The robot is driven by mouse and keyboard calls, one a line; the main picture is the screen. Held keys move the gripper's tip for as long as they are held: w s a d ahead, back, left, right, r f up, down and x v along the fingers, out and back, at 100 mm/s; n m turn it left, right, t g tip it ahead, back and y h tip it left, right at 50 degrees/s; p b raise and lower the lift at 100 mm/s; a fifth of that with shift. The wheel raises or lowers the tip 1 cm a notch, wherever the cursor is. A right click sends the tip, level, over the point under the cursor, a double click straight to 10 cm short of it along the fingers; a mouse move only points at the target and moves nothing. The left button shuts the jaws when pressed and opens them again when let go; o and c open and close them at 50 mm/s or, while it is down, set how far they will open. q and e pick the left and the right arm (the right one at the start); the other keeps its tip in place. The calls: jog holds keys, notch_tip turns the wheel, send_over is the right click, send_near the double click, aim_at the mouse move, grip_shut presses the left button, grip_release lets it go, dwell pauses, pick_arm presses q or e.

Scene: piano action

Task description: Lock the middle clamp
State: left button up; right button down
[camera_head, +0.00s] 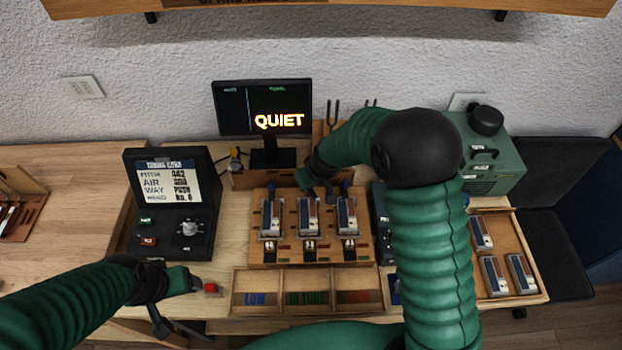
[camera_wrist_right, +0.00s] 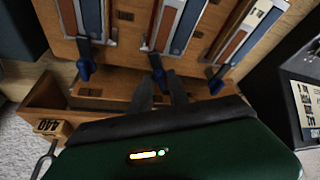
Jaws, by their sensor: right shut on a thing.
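A wooden fixture (camera_head: 258,249) holds three reed-like metal blocks side by side, each with a blue-handled clamp at its far end. The middle clamp (camera_wrist_right: 158,70) shows its blue handle in the right wrist view, between the left clamp (camera_head: 345,186) of that view and the right one (camera_wrist_right: 217,82). My right gripper (camera_wrist_right: 164,92) is shut on the middle clamp's handle; its fingers partly cover it. In the head view my right gripper (camera_head: 318,183) hides this handle. My left gripper (camera_head: 194,284) is beside a red button (camera_head: 210,288), away from the fixture; its finger gap is unclear.
A monitor (camera_head: 263,108) reading QUIET stands behind the fixture. A black tuning box (camera_head: 170,245) is at left and a green machine (camera_head: 485,150) at back right. A labelled tray (camera_head: 307,312) lies in front. A wooden tray (camera_head: 505,222) with several blocks is right of my arm.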

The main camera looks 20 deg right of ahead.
jog(key=m+p, duration=0.1)
jog(key=m+h+p, duration=0.1)
jog(key=m+p, duration=0.1)
jog(key=shift+w+a+r, duration=0.1)
jog(key=shift+a+r, duration=0.1)
jog(key=shift+r, duration=0.15)
jog(key=shift+f+m+h+p, duration=0.2)
jog(key=shift+m+h+p, duration=0.4)
jog(key=shift+m+p, duration=0.55)
jog(key=shift+m, duration=0.25)
jog(key=c, duration=1.6)
grip_release()
jog(key=shift+o, duration=1.1)
jog(key=shift+a+f, duration=0.1)
jog(key=shift+f, duration=0.05)
